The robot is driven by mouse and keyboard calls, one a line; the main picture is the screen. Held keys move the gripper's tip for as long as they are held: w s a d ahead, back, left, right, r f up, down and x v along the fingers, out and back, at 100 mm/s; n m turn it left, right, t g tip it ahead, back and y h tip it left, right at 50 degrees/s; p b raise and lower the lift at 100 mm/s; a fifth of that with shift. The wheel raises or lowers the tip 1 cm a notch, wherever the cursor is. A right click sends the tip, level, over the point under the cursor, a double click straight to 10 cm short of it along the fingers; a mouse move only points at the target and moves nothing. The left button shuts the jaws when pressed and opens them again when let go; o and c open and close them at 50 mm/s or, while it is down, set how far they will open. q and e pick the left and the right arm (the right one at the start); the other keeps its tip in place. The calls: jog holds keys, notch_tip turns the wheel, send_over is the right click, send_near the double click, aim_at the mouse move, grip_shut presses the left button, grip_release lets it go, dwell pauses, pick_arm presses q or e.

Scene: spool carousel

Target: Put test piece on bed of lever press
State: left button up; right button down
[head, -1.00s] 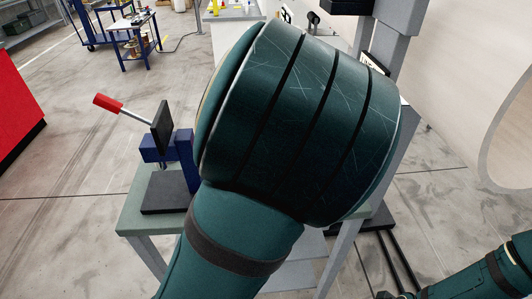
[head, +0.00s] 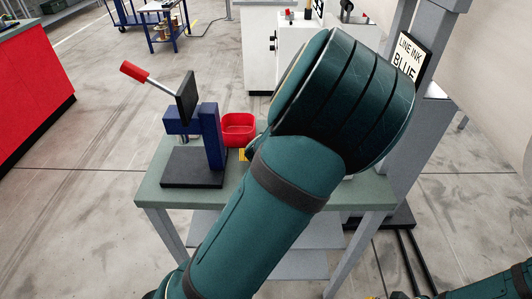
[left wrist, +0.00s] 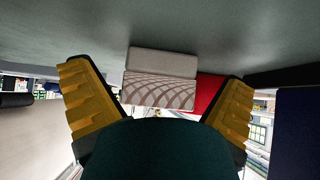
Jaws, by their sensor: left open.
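The lever press stands on the left part of a grey-green table, with a blue body (head: 212,138), a black bed plate (head: 180,178) and a red-tipped lever (head: 134,72) raised to the left. A pale block (left wrist: 160,62) with a patterned lower face, which looks like the test piece, shows in the left wrist view against the grey surface. My left gripper (left wrist: 158,78) is open, its yellow fingers on either side of the block with gaps visible. In the head view my own arm hides the block and most of this gripper. My right gripper is out of frame.
A red bin (head: 238,127) stands right of the press; it also shows beside the block in the left wrist view (left wrist: 209,90). The table (head: 160,200) has bare room along its front edge. A post with a "LINE INK BLUE" sign (head: 412,60) rises at the right.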

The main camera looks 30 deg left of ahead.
pick_arm(q)
jog(key=c, duration=1.3)
